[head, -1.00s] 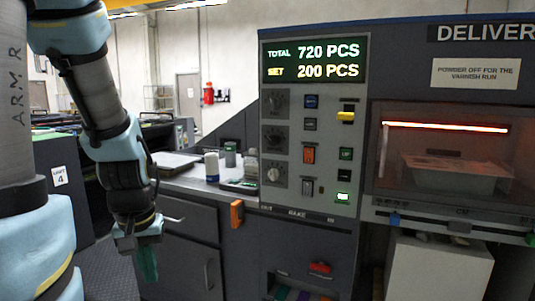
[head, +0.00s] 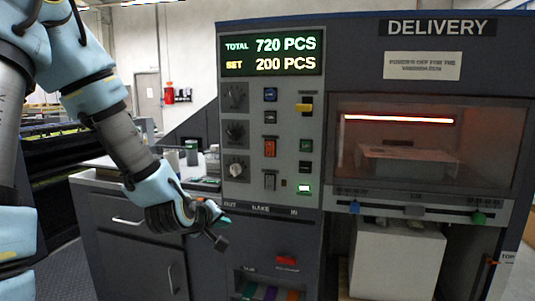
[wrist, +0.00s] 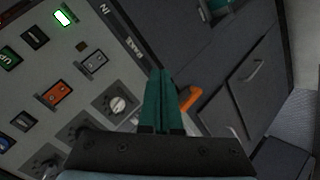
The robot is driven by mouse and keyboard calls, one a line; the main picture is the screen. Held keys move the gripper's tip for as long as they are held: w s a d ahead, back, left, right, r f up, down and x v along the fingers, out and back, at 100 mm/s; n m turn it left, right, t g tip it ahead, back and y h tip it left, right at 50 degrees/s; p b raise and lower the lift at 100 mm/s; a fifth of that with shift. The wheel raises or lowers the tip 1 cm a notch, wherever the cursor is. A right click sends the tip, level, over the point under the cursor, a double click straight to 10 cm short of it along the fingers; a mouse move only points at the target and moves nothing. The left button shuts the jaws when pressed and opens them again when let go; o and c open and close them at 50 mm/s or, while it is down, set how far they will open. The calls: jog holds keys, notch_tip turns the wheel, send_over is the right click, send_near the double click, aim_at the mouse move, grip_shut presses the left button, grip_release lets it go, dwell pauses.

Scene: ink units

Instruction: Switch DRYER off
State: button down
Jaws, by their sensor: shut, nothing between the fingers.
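The grey control panel (head: 293,78) stands in the middle of the head view. It carries an orange rocker switch (head: 269,148), a grey rocker switch (head: 269,181), a yellow lever (head: 304,105), a green button (head: 305,145) and a lit green-white switch (head: 304,189). I cannot read which one is labelled DRYER. My gripper (head: 224,220) is shut and empty, left of the panel's lower edge. In the wrist view its green fingers (wrist: 158,82) are together, apart from the panel, with the orange rocker (wrist: 57,95) and lit switch (wrist: 64,17) to the left.
Several knobs (head: 235,169) line the panel's left side. A glowing bar (head: 398,118) shines behind the delivery window (head: 440,185). An orange handle (wrist: 190,98) sits near the fingertips in the wrist view. Drawers and a cabinet (head: 142,260) stand at lower left.

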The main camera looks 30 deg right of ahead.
aim_at(270, 145)
jog(key=d+r+n+t+h, duration=0.5)
jog(key=d+r+n, duration=0.3)
jog(key=r, duration=0.6)
jog(key=shift+s+d+t+b, duration=0.2)
jog(key=shift+s+t+b, duration=0.25)
jog(key=shift+t, duration=0.15)
jog(key=shift+r, duration=0.1)
jog(key=p+x, duration=0.4)
jog(key=x, duration=0.9)
jog(key=shift+r, duration=0.15)
jog(key=shift+w+d, duration=0.4)
